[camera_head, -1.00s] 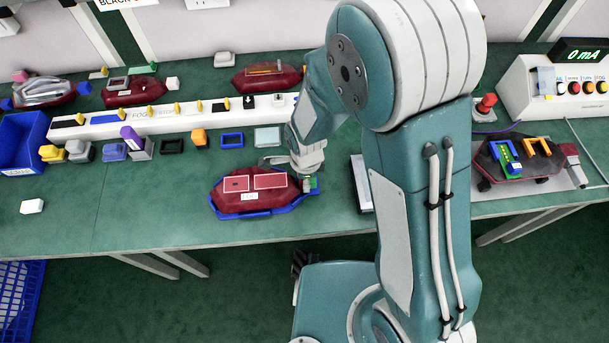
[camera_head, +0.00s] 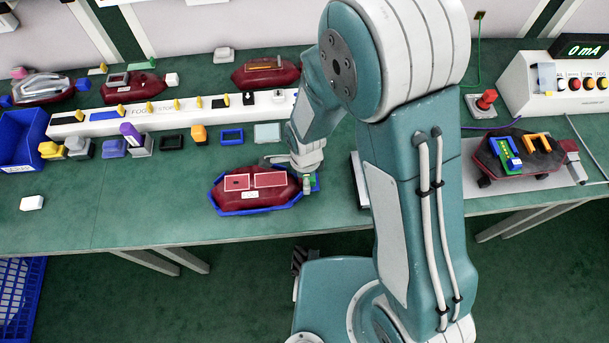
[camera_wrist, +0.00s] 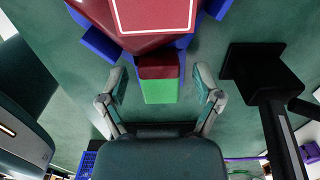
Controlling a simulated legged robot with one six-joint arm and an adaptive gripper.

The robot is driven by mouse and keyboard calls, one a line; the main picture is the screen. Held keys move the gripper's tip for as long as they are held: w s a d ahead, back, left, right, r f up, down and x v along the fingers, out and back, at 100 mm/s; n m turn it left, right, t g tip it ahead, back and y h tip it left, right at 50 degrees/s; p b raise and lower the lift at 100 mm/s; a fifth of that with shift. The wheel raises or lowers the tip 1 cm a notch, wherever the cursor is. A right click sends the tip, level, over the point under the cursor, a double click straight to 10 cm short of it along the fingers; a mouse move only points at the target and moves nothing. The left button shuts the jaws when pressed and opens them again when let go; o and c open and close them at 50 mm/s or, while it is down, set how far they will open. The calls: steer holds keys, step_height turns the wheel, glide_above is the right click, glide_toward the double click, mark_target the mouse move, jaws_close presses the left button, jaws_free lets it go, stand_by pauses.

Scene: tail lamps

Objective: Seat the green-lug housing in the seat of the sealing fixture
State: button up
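The dark red housing (camera_head: 255,185) with two pale-outlined panels sits in a blue cradle (camera_head: 240,211) near the bench's front edge. Its green lug (camera_wrist: 160,91) points toward my gripper in the wrist view. My gripper (camera_wrist: 158,92) is open, with one finger on each side of the lug and a visible gap on both sides. In the head view my gripper (camera_head: 306,172) is at the housing's right end, and my arm partly hides it. I cannot clearly identify the sealing fixture; a grey-edged plate (camera_head: 358,182) right of the housing is mostly hidden by my arm.
In the wrist view a black block (camera_wrist: 262,75) stands right of my gripper. Another dark housing (camera_head: 520,160) with blue and orange parts lies at the right. A white strip (camera_head: 170,113) and small coloured parts line the back. The left front is mostly clear.

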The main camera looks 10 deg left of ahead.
steer(key=shift+r, duration=4)
steer(key=shift+w+a, duration=0.1)
